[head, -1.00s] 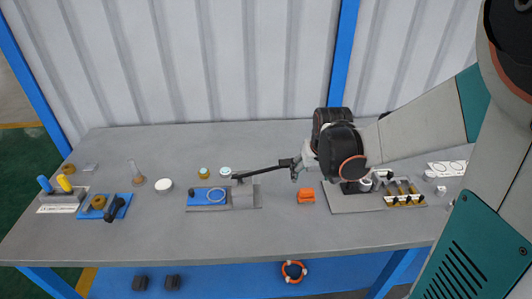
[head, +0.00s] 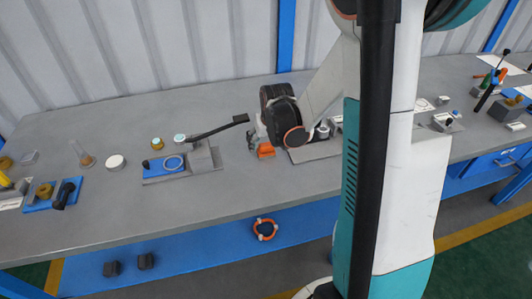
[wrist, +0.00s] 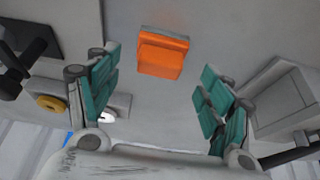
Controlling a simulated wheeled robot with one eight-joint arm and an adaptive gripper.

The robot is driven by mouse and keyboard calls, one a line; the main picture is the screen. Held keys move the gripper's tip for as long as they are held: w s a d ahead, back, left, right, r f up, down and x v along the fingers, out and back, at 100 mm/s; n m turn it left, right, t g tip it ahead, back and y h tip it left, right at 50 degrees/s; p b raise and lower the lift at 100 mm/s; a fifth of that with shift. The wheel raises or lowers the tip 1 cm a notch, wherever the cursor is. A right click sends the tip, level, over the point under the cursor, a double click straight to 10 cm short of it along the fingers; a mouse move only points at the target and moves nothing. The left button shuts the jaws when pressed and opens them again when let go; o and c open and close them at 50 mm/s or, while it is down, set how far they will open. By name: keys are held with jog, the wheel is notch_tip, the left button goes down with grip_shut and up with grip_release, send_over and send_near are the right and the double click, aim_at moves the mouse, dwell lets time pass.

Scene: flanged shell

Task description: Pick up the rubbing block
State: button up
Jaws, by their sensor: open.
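An orange block (head: 265,151), which looks like the rubbing block, lies on the grey bench top in the head view, just below my gripper (head: 257,134). In the wrist view the orange block (wrist: 162,52) shows whole, ahead of and between my fingers. My gripper (wrist: 160,85) is open and empty there, with its teal-padded fingers spread to either side and apart from the block. In the head view my arm hides part of the fingers.
Left of the block, a grey fixture (head: 201,158) carries a long dark bar reaching toward my gripper. A grey plate (head: 315,152) with parts lies close on the right. Bench top in front of the block is clear. An orange-and-white ring (head: 265,229) lies on the lower blue shelf.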

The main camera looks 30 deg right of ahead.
aim_at(266, 145)
jog(key=b+x, duration=0.1)
jog(key=x, duration=0.2)
jog(key=shift+s+f, duration=0.1)
jog(key=shift+f, duration=0.1)
jog(key=shift+r, duration=0.1)
jog(key=c, duration=1.2)
jog(key=shift+r+p, duration=0.35)
jog(key=shift+r, duration=0.1)
notch_tip(266, 145, up, 3)
jog(key=shift+s+r+p, duration=0.1)
jog(key=shift+s+p, duration=0.05)
jog(key=shift+p, duration=0.65)
jog(key=s+a, duration=0.1)
jog(key=s, duration=0.4)
jog(key=s+a+p, duration=0.1)
jog(key=s+a, duration=0.1)
jog(key=s, duration=0.4)
jog(key=s+a+p, duration=0.1)
jog(key=s+a, duration=0.1)
jog(key=s, duration=0.4)
jog(key=shift+f, duration=0.3)
